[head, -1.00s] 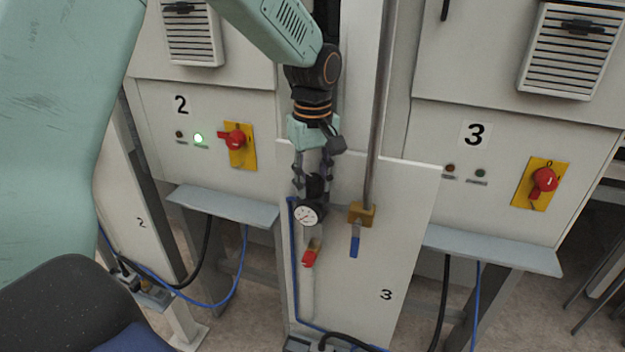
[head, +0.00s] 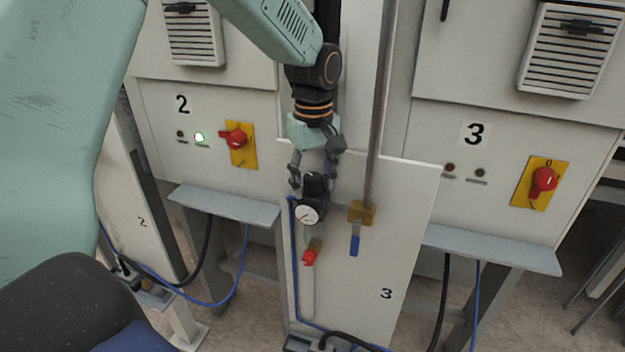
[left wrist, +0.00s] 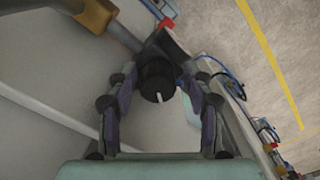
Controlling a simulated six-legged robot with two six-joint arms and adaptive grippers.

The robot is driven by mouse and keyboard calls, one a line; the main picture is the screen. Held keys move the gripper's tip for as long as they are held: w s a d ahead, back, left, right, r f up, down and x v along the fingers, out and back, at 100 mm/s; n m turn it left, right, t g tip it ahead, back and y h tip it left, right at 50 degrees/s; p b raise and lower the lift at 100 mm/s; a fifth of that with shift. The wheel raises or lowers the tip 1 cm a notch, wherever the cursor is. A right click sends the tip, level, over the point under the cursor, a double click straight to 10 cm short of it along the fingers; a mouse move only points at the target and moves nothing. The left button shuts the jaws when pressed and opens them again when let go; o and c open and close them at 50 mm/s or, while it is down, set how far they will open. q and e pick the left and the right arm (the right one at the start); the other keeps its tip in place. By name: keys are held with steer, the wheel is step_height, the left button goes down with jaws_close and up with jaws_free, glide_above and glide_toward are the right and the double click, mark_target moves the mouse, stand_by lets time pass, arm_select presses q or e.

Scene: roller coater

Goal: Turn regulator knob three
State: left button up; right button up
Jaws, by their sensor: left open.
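The regulator on panel three has a black knob (head: 314,184) on top and a round white-faced gauge (head: 307,214) below it. My left gripper (head: 312,180) is open, pointing down from above, with its fingers spread on either side of the knob. In the left wrist view the black knob (left wrist: 156,78), with a white mark on it, sits between the spread fingertips of the left gripper (left wrist: 158,88). Gaps show between the fingers and the knob there. My right gripper is not in view.
A red-handled valve (head: 310,257) hangs below the gauge. A metal pipe (head: 374,120) with a brass valve (head: 361,213) and blue handle (head: 355,245) stands close to the right. Red rotary switches sit on cabinets two (head: 236,139) and three (head: 543,180).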

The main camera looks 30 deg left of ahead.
mark_target(313, 177)
arm_select(q)
steer(key=shift+w+r, duration=0.15)
step_height(313, 177, up, 6)
steer(key=shift+r, duration=0.85)
steer(key=shift+s+f, duration=0.15)
steer(key=shift+s, duration=0.1)
